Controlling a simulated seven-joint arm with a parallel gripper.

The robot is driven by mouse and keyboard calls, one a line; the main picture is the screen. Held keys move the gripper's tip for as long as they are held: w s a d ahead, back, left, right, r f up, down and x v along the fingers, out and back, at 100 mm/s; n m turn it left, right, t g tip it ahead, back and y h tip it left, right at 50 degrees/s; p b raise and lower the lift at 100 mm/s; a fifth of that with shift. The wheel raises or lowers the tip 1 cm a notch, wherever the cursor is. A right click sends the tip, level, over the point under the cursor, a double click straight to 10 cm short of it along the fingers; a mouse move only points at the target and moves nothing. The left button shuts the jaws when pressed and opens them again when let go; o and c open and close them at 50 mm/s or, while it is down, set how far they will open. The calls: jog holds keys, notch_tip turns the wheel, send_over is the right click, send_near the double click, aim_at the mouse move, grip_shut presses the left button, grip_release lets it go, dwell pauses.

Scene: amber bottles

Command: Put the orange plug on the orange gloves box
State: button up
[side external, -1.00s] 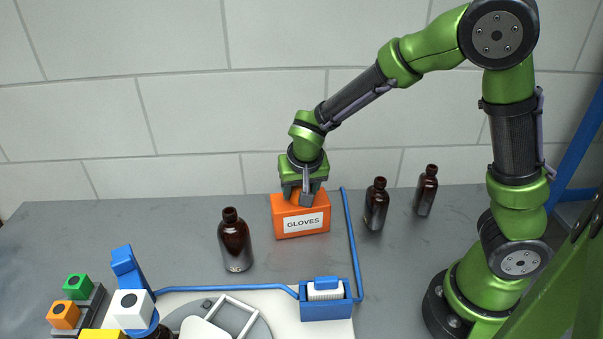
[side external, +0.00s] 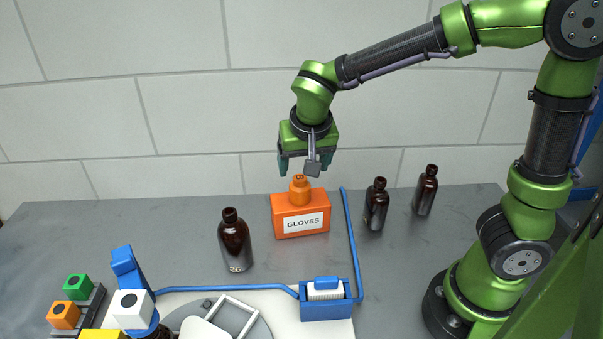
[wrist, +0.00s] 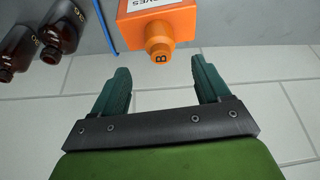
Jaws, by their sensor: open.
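The orange plug (side external: 299,190) stands upright on top of the orange gloves box (side external: 280,222), which has a white GLOVES label on its front. In the wrist view the plug (wrist: 159,53) shows a dark letter B on its end and rests against the box (wrist: 180,24). My gripper (side external: 305,170) is above the plug, apart from it, with its fingers spread. In the wrist view the open fingers (wrist: 160,82) have nothing between them.
Several brown bottles stand on the grey table, one left of the box (side external: 235,242) and two to its right (side external: 376,206) (side external: 426,192). A blue rail (side external: 351,240) runs beside the box. A blue bin (side external: 327,308) and coloured blocks (side external: 77,287) are in front.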

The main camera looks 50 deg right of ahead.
jog(key=s+d+r+n+t+y, duration=0.1)
jog(key=s+r+n+t+y, duration=0.2)
jog(key=s, duration=1)
notch_tip(320, 180, up, 3)
jog(key=shift+s+r+y, duration=0.1)
jog(key=shift+s+y, duration=0.3)
jog(key=shift+y, duration=0.5)
